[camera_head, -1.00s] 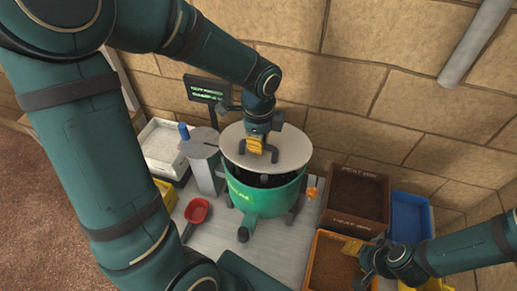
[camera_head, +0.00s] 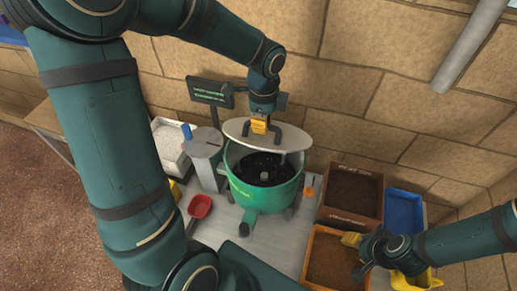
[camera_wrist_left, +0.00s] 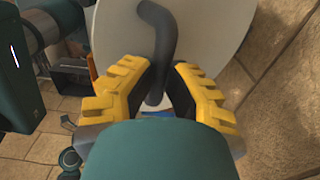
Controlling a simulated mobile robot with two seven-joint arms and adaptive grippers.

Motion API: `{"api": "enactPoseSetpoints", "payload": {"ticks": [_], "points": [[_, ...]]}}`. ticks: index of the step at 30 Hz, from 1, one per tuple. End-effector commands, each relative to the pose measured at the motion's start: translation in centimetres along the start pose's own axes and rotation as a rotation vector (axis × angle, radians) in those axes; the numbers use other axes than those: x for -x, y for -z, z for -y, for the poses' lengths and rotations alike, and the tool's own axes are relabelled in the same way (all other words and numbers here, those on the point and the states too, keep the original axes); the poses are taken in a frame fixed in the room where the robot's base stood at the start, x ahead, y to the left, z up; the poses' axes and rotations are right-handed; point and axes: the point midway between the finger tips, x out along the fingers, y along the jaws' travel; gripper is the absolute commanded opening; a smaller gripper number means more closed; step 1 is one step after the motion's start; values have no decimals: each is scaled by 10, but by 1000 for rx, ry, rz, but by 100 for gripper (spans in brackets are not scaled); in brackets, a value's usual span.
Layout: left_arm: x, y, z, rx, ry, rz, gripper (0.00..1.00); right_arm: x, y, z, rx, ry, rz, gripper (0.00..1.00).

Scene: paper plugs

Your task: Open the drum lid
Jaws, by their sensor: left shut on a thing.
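The green drum (camera_head: 262,195) stands on the grey worktop, its dark inside showing. Its pale round lid (camera_head: 292,139) is tilted up at the back of the drum, the front edge raised clear of the rim. My left gripper (camera_head: 259,126) is shut on the dark bent handle of the lid, which also shows between the yellow fingers in the left wrist view (camera_wrist_left: 157,50). The lid (camera_wrist_left: 205,30) fills the top of that view. My right gripper (camera_head: 355,255) is low at the right, by the orange-rimmed box; its finger opening cannot be made out.
A brown box (camera_head: 352,193), a blue bin (camera_head: 404,212) and an orange-rimmed box (camera_head: 329,258) stand right of the drum. A red scoop (camera_head: 200,207), a grey stand (camera_head: 205,160), a white tray (camera_head: 168,142) and a small display (camera_head: 210,91) are at left. A brick wall rises close behind.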

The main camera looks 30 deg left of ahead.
Motion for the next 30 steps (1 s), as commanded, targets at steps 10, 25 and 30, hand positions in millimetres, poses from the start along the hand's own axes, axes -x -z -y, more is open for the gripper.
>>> {"api": "enactPoseSetpoints", "payload": {"ticks": [10,25,30], "points": [[7,0,8,0,5,-1,0,7,1,3,0,0,0,47],[22,0,28,-1,5,-1,0,18,2,7,0,0,0,47],[29,0,39,1,5,-1,0,16,2,6,0,0,0,47]]}}
